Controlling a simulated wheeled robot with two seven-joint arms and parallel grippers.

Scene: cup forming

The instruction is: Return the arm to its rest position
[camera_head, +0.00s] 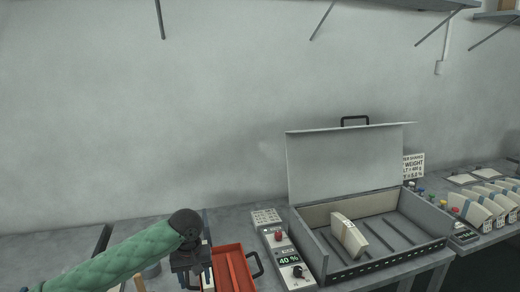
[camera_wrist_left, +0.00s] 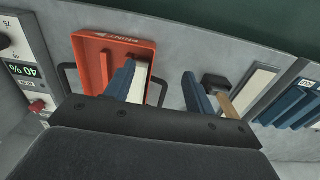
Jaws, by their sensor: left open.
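My left arm in its green sleeve comes in from the lower left of the head view. Its gripper (camera_head: 192,272) hangs over the left part of the red-orange tray (camera_head: 247,284) at the bottom. My right gripper is not in view.
A grey open-lidded box (camera_head: 378,268) with a pale block (camera_head: 348,238) inside stands right of the tray. A control unit (camera_head: 287,262) reading 40 % sits between them. Several pale blocks (camera_head: 480,212) line the far right. A grey wall (camera_head: 140,110) rises behind; shelf brackets hang above.

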